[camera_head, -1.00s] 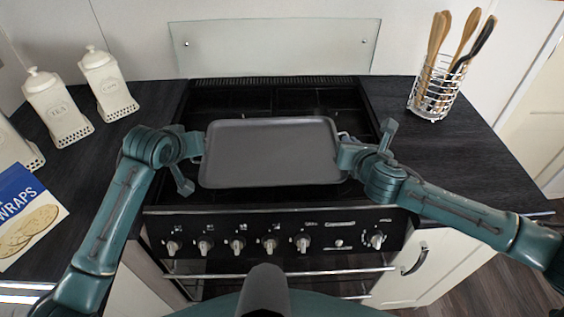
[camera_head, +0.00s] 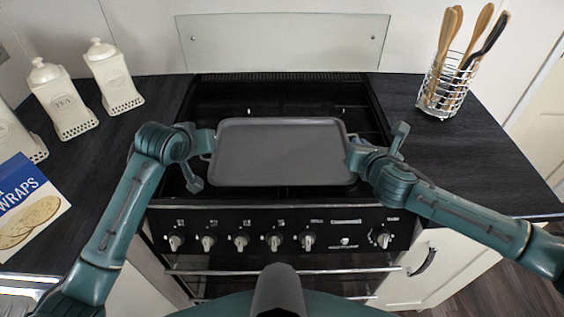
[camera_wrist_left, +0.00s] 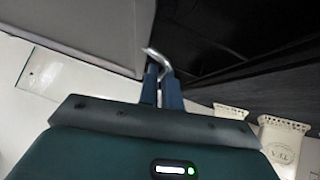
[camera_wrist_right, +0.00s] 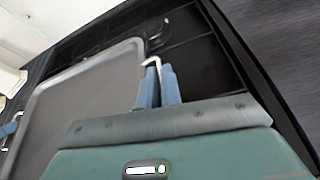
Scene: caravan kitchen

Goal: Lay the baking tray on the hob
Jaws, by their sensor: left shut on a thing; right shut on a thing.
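The grey rectangular baking tray (camera_head: 282,152) is held level over the front of the black hob (camera_head: 225,100). In the head view I cannot tell whether it touches the hob. My left gripper (camera_head: 208,143) is at the tray's left end; the left wrist view shows its fingers (camera_wrist_left: 163,85) shut on a metal handle (camera_wrist_left: 158,60). My right gripper (camera_head: 356,152) is at the right end; the right wrist view shows its fingers (camera_wrist_right: 157,82) shut on the other handle (camera_wrist_right: 152,63). The tray hides much of the hob's front.
White canisters (camera_head: 65,100) and a blue wraps packet (camera_head: 28,208) stand on the left worktop. A wire utensil holder (camera_head: 443,90) stands on the right worktop. A glass splashback (camera_head: 285,42) rises behind the hob. Control knobs (camera_head: 242,242) line the cooker front.

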